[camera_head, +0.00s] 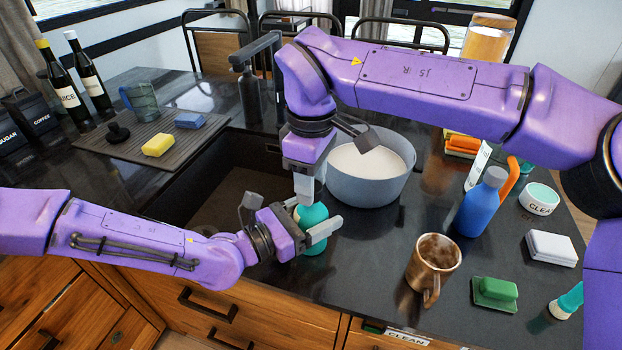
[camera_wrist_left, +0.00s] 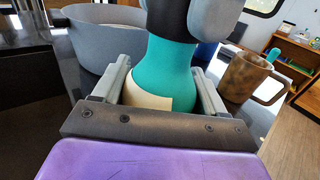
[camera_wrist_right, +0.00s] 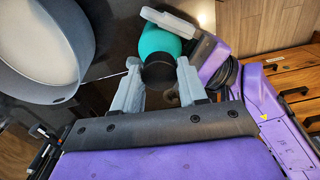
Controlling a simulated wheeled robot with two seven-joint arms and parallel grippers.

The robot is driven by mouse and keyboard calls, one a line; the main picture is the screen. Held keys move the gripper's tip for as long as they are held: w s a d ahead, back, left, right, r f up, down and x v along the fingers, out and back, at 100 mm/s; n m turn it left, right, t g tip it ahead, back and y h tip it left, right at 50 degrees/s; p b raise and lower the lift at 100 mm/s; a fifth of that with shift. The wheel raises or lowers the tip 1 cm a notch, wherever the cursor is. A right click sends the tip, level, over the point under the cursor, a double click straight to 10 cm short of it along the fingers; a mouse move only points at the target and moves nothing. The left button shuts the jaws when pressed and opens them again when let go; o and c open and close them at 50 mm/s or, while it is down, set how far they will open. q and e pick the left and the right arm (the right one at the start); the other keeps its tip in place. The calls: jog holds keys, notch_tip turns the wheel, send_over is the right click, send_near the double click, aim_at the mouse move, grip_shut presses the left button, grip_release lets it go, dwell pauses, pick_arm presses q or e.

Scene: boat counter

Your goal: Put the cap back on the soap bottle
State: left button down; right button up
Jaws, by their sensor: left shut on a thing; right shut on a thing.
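The soap bottle (camera_head: 312,240) is teal with a cream label, upright at the counter's front edge by the sink. It also shows in the left wrist view (camera_wrist_left: 172,72) and right wrist view (camera_wrist_right: 160,42). My left gripper (camera_head: 306,226) is shut around its body. My right gripper (camera_head: 305,188) is directly above, pointing down, shut on the black cap (camera_wrist_right: 158,72). In the left wrist view the cap (camera_wrist_left: 168,22) is at the bottle's top, between the right fingers. Whether it is seated or only touching the neck cannot be told. The head view hides the cap behind the right gripper.
A grey basin (camera_head: 370,188) of whitish liquid stands close to the right gripper. The sink (camera_head: 225,190) and a drying mat (camera_head: 110,150) with sponges are left.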

pick_arm(q)
jog(key=shift+f, duration=0.1)
pick_arm(e)
jog(key=m, duration=0.3)
jog(key=shift+m, duration=0.4)
jog(key=o, duration=1)
jog(key=shift+r, duration=2.3)
jog(key=shift+o, duration=0.2)
jog(key=shift+r, duration=0.1)
